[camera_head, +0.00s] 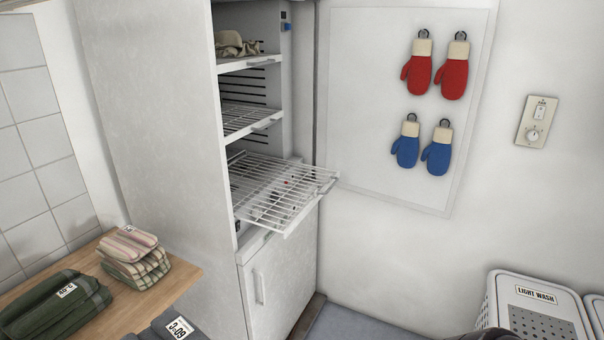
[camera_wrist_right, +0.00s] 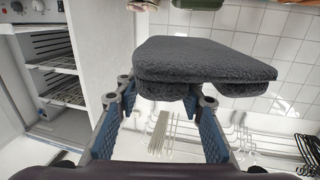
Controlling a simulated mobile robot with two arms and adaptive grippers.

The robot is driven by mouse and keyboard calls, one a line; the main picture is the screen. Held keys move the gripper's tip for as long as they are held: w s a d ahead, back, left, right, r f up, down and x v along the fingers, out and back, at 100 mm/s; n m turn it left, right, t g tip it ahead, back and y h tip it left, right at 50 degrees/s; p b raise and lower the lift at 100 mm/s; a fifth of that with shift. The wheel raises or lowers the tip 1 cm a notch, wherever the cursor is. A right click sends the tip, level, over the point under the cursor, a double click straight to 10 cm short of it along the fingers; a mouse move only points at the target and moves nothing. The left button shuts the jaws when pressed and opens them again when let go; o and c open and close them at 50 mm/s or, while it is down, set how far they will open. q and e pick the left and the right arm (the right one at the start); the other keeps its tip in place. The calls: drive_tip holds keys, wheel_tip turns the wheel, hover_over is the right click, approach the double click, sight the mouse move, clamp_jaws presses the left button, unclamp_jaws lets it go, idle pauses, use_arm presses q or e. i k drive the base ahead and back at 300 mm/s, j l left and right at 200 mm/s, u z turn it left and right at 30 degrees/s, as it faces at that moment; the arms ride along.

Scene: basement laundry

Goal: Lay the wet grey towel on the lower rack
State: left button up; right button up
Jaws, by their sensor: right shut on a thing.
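The lower rack (camera_head: 285,192), a white wire rack, is slid out of the tall white cabinet (camera_head: 150,110) and looks bare. The upper rack (camera_head: 245,118) above it is pushed in. In the right wrist view, my right gripper (camera_wrist_right: 158,92) is shut on a folded dark grey towel (camera_wrist_right: 205,62), held level between its fingers. The cabinet's racks (camera_wrist_right: 62,88) show at the left of that view, apart from the towel. The right gripper is not clearly seen in the head view. My left gripper is in neither view.
Mittens (camera_head: 419,72) hang on the wall. Space before the rack looks clear.

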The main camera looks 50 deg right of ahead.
sight(260, 199)
drive_tip(key=k+l+z, duration=0.1)
drive_tip(key=l, duration=1.05)
drive_tip(key=k+l+z, duration=0.15)
drive_tip(key=l, duration=1)
drive_tip(key=i, duration=0.05)
